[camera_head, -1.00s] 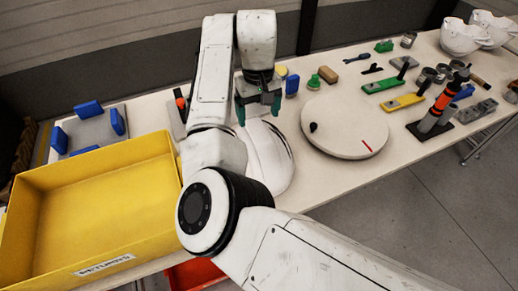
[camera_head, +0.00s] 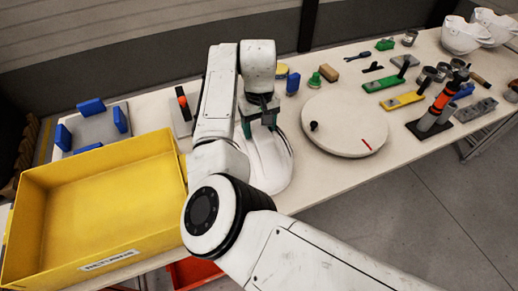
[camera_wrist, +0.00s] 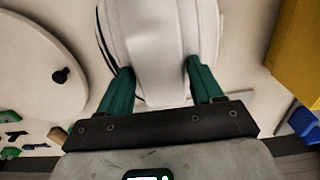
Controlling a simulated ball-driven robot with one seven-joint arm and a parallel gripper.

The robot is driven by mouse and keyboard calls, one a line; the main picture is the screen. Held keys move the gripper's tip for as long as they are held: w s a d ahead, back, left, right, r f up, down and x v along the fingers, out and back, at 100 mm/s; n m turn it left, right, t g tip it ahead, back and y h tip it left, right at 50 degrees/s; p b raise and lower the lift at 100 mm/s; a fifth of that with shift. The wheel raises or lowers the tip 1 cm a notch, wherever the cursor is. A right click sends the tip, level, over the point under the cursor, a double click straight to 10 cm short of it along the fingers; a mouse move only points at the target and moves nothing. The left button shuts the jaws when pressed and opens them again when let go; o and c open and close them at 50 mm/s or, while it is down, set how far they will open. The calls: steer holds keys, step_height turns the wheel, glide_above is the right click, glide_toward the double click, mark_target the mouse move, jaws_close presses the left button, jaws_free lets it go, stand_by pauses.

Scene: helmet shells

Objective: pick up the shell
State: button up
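The white helmet shell (camera_head: 272,168) lies on the table, right of the yellow bin, partly hidden behind my arm in the head view. My gripper (camera_head: 260,130) is low at the shell's far end. In the wrist view the shell (camera_wrist: 155,30) fills the upper middle, with dark slots along its left side. The green fingers of my gripper (camera_wrist: 160,70) are apart, one at each side of the shell's narrower end. Part of the shell shows between them. I cannot tell whether either finger touches it.
The yellow bin (camera_head: 20,215) stands left of my arm. A round pale turntable (camera_head: 345,120) with a dark knob lies close to the shell's right. A grey fixture with blue blocks (camera_head: 95,128) is at the left. Small tools and two white shells (camera_head: 465,35) are farther right.

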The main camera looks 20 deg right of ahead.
jaws_close()
stand_by(0.3)
stand_by(0.4)
